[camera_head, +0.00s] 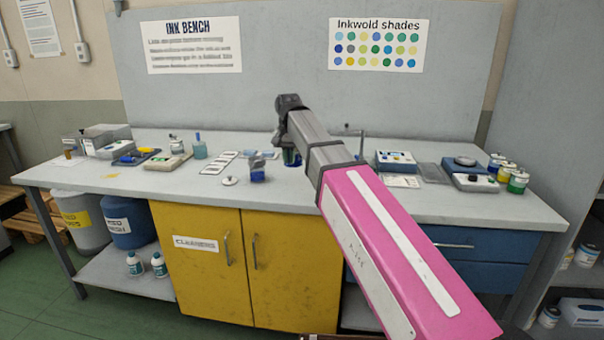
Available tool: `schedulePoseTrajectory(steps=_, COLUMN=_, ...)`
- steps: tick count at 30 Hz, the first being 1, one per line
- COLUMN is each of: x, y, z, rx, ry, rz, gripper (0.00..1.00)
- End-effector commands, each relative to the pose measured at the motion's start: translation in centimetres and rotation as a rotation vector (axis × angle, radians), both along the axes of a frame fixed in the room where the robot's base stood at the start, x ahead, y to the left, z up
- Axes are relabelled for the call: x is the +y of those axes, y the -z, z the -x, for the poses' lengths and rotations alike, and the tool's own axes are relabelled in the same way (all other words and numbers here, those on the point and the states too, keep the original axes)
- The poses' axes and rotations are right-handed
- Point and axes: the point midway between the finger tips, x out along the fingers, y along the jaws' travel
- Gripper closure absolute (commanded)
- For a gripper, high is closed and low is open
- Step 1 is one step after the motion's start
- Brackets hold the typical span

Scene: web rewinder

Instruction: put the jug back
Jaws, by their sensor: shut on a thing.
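My arm reaches out over the bench, and its wrist bends down at the far end. My gripper (288,146) is low over the middle of the bench, mostly hidden behind my own arm. It is shut on a dark blue vessel, which I take to be the jug (291,158). Only a small part of the jug shows, below the wrist, and it looks upright. I cannot tell whether its base touches the bench top (215,200).
A small blue container (257,171) and a round lid (229,181) stand just left of my gripper. Scales (396,160) and several paint tins (517,183) stand at the right. The front left bench top is mostly clear.

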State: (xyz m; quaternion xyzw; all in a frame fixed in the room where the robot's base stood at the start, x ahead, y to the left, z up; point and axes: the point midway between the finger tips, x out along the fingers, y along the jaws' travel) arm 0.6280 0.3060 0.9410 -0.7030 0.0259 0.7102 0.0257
Motion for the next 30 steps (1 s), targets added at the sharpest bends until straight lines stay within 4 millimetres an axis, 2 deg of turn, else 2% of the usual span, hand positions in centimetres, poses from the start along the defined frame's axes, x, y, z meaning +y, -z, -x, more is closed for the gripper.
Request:
schedulePoseTrajectory(steps=1, x=-0.6, y=0.6, z=-1.0, rx=0.001, ry=0.003, rz=0.001, gripper=1.0)
schedulePoseTrajectory(steps=6, x=-2.5, y=2.4, z=-3.3, rx=0.001, ry=0.003, rz=0.0, gripper=1.0)
schedulePoseTrajectory(steps=11, x=-3.5, y=3.5, z=-4.7, rx=0.0, ry=0.0, rz=0.0, gripper=1.0)
schedulePoseTrajectory(steps=17, x=-3.8, y=4.1, z=-5.0, rx=0.0, ry=0.0, rz=0.0, gripper=1.0)
schedulePoseTrajectory(steps=25, x=-3.8, y=7.2, z=-4.9, rx=0.001, ry=0.0, rz=0.0, gripper=1.0)
schedulePoseTrajectory(steps=30, x=-3.8, y=7.8, z=-5.0, rx=-0.001, ry=0.0, rz=0.0, gripper=1.0)
